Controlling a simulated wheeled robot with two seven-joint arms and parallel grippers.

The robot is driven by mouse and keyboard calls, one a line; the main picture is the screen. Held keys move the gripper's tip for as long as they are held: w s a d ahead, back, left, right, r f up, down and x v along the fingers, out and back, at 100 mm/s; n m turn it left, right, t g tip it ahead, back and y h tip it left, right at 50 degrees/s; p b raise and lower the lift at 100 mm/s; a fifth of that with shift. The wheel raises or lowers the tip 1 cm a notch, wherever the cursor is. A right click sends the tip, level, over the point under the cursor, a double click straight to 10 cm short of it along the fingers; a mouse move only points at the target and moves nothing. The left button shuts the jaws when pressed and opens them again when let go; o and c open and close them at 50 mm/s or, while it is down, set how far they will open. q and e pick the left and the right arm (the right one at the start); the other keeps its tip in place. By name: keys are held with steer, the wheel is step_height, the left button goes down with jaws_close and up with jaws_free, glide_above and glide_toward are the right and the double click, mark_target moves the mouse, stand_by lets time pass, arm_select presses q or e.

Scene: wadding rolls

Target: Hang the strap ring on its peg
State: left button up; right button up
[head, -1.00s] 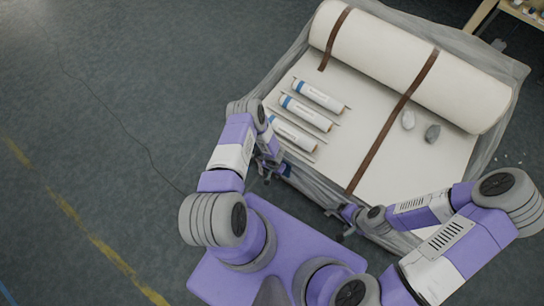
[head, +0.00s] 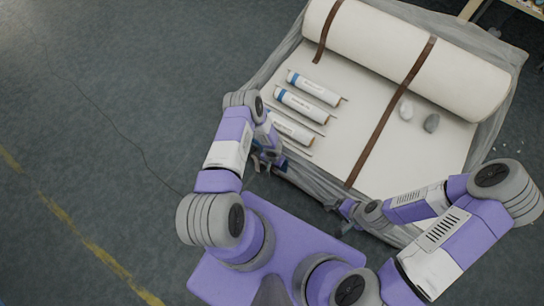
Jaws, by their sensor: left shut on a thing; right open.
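My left gripper (head: 264,166) is low at the left front corner of the covered table, beside the hanging cover. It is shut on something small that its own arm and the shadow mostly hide. My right gripper (head: 347,210) is open at the table's front edge, near the lower end of a long brown strap (head: 392,116). A shorter brown strap (head: 327,35) lies over the left end of the big roll. I cannot make out the strap ring or its peg clearly.
A big cream wadding roll (head: 410,58) lies across the back of the table (head: 350,125). Several small labelled rolls (head: 303,106) lie at the left. Floor at the left is open, with a thin cable.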

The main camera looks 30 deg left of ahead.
arm_select(q)
steer(key=shift+w+d+r, duration=0.1)
steer(key=shift+w+r, duration=0.05)
steer(key=shift+w, duration=0.4)
steer(key=o, duration=1.2)
steer(key=shift+w, duration=0.1)
steer(key=shift+r, duration=0.15)
steer(key=r+p, duration=0.1)
steer(key=r, duration=0.1)
steer(key=r+p, duration=0.1)
steer(key=r, duration=0.1)
steer(key=r+p, duration=0.1)
steer(key=r, duration=0.1)
steer(key=shift+s+p, duration=0.3)
steer(key=shift+s, duration=0.05)
steer(key=shift+s+r, duration=0.15)
steer(key=shift+r, duration=0.35)
steer(key=shift+s, duration=0.1)
